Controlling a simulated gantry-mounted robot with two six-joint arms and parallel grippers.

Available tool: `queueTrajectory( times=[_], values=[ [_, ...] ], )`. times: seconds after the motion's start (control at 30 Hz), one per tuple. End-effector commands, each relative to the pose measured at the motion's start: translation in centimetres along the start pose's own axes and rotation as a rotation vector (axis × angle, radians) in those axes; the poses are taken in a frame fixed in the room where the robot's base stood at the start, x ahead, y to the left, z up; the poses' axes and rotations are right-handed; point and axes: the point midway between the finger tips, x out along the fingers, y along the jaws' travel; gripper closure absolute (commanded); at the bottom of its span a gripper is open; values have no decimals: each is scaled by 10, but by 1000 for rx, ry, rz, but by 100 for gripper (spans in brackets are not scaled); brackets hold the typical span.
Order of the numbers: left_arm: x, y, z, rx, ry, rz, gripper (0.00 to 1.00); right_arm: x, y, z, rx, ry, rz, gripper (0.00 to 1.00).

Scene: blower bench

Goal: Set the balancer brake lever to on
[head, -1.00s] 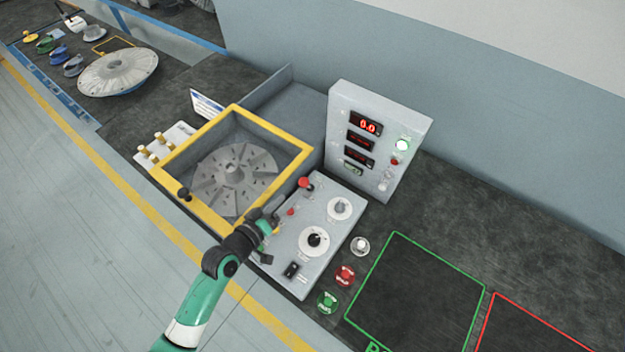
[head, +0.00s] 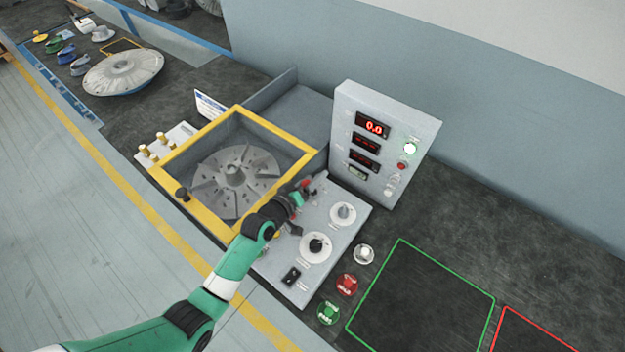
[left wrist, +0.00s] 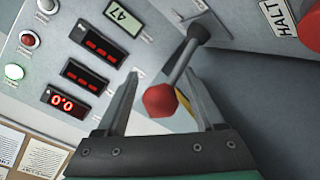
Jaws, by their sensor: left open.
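The brake lever (left wrist: 160,100) has a red ball knob on a grey rod that rises from a dark pivot in the left wrist view. Its red knob also shows in the head view (head: 305,183), at the far left corner of the control panel, partly covered by my gripper. My left gripper (head: 307,191) is open at the lever. In the left wrist view its two fingers (left wrist: 163,80) stand on either side of the knob and rod, with gaps visible. I cannot read any on or off marking at the lever. My right gripper is not in view.
The control panel (head: 322,272) carries two dials and a black switch. A display box (head: 405,135) stands close behind the lever. The yellow-framed pit (head: 213,226) with a rotor lies to the left. A red button (left wrist: 308,30) marked HALT is near the lever.

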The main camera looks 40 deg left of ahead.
Motion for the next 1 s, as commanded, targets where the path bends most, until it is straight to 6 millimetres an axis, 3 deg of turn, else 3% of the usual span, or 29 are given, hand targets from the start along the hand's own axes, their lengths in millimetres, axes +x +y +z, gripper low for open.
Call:
queueTrajectory(
  times=[0.1,0.5,1.0],
  values=[
    [0,0,0,0,0,0,30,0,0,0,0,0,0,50],
    [-1,0,0,0,0,0,100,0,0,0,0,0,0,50],
    [-1,0,0,0,0,0,100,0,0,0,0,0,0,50]
  ],
)
